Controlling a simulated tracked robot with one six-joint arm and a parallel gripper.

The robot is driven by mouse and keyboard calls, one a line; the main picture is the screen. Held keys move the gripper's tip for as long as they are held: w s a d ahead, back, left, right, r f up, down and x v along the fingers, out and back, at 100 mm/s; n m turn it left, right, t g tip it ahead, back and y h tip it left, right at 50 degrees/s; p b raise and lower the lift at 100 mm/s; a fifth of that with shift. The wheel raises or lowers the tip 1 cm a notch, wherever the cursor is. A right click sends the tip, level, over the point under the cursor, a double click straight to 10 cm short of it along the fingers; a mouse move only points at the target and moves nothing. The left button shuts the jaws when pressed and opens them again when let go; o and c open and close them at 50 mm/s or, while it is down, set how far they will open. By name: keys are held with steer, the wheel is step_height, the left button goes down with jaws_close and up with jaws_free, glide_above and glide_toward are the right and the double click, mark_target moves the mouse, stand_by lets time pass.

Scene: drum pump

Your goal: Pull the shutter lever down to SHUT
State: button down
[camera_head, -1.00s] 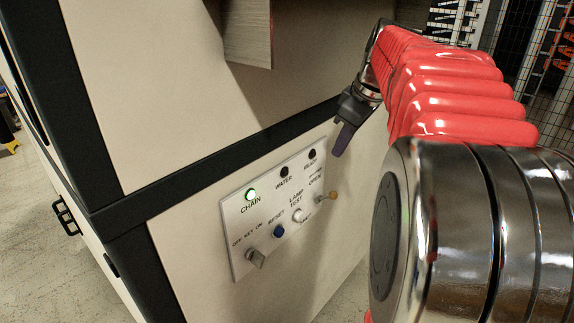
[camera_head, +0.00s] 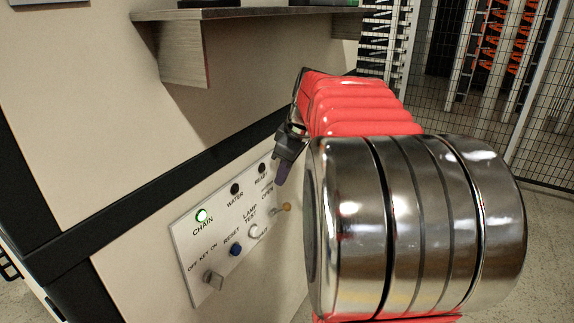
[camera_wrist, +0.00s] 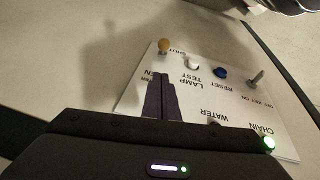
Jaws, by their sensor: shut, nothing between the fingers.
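The shutter lever (camera_head: 286,207) is a short metal rod with an orange-tan knob at the right edge of the white control panel (camera_head: 192,240). It sticks out sideways below the OPEN label, with a partly hidden SHUT label lower down. In the wrist view the panel is upside down, and the lever's knob (camera_wrist: 165,46) shows just past my fingertips. My gripper (camera_head: 280,182) has its dark purple fingers together and empty, just above the knob in the head view. The fingers also show in the wrist view (camera_wrist: 160,78). A small gap to the knob seems to remain.
The panel also carries a lit green CHAIN lamp (camera_head: 202,215), a blue RESET button (camera_head: 235,250), a white LAMP TEST button (camera_head: 253,231) and a key switch (camera_head: 213,279). A mesh fence (camera_head: 545,130) stands at the right.

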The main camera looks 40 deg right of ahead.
mark_target(287, 205)
steer(key=f, duration=0.5)
steer(key=shift+d+f, duration=0.35)
steer(key=shift+d, duration=0.05)
steer(key=shift+s+d+f, duration=0.1)
steer(key=shift+d+f, duration=0.05)
steer(key=shift+f, duration=0.3)
steer(key=shift+d, duration=0.15)
